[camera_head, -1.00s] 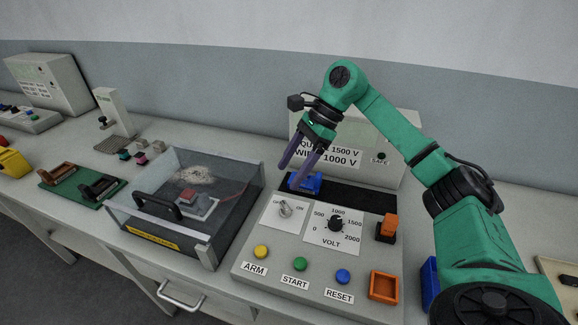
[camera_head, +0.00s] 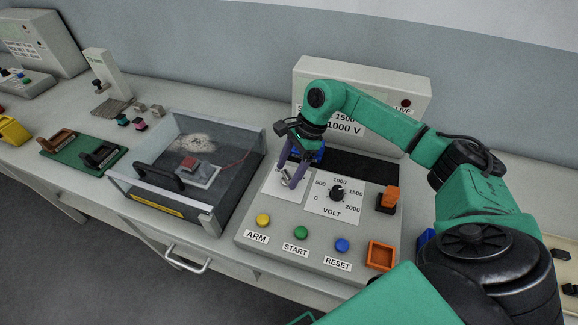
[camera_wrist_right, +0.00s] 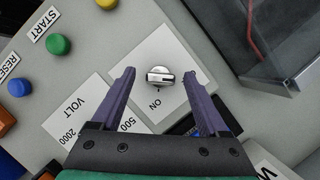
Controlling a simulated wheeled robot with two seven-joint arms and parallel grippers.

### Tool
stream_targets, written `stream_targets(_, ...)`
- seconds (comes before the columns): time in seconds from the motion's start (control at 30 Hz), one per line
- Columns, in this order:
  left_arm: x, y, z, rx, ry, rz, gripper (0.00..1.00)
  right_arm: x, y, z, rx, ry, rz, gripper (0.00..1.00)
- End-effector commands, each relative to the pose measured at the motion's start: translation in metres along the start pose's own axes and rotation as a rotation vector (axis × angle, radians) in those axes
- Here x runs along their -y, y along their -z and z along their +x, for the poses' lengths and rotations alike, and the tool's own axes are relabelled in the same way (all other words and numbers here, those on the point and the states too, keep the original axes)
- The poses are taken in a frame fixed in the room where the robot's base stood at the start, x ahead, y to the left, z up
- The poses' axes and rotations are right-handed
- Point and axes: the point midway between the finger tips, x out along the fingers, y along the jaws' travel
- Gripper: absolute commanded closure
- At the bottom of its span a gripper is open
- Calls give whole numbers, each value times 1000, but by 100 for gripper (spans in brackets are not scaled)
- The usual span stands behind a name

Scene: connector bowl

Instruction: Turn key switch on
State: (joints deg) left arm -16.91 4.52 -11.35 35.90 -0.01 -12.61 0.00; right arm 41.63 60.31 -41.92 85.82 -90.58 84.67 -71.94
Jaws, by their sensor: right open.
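The key switch (camera_wrist_right: 159,76) is a silver knob with a raised bar on a white plate (camera_wrist_right: 178,118). In the right wrist view it sits between the fingertips of my open right gripper (camera_wrist_right: 159,72), with a gap on each side. Its bar lies roughly crosswise from one finger toward the other, and the ON label is below it. In the head view my right gripper (camera_head: 291,183) points down over the plate and its purple fingers largely hide the switch. My left gripper is not in view.
The panel holds a VOLT dial (camera_head: 337,193), yellow ARM (camera_head: 263,220), green START (camera_head: 301,233) and blue RESET (camera_head: 342,245) buttons, and an orange switch (camera_head: 390,197). A clear-walled box (camera_head: 213,222) with a black handle (camera_head: 157,177) stands to the left.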

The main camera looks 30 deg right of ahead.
Motion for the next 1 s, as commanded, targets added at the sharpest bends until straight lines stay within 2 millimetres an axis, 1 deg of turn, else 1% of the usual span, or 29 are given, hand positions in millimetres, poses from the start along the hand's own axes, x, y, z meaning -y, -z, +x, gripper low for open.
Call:
stream_targets(0.17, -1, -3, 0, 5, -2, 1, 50, 0, 0, 1, 0, 0, 1, 22)
stream_targets(0.2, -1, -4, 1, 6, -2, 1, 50, 0, 0, 1, 0, 0, 1, 30)
stream_targets(0.27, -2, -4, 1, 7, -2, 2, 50, 0, 0, 1, 0, 0, 1, 53)
stream_targets(0.3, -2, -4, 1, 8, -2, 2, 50, 0, 0, 1, 0, 0, 1, 68)
stream_targets(0.37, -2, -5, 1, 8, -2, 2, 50, 0, 0, 0, 0, 0, 1, 91)
stream_targets(0.4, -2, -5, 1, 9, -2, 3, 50, 0, 0, 0, 0, 0, 1, 100)
stream_targets(0.73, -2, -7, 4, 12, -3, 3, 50, 0, 2, 1, -1, 14, 33, 100)
stream_targets(1.0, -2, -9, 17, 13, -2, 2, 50, -1, 2, 3, -2, 69, 163, 100)
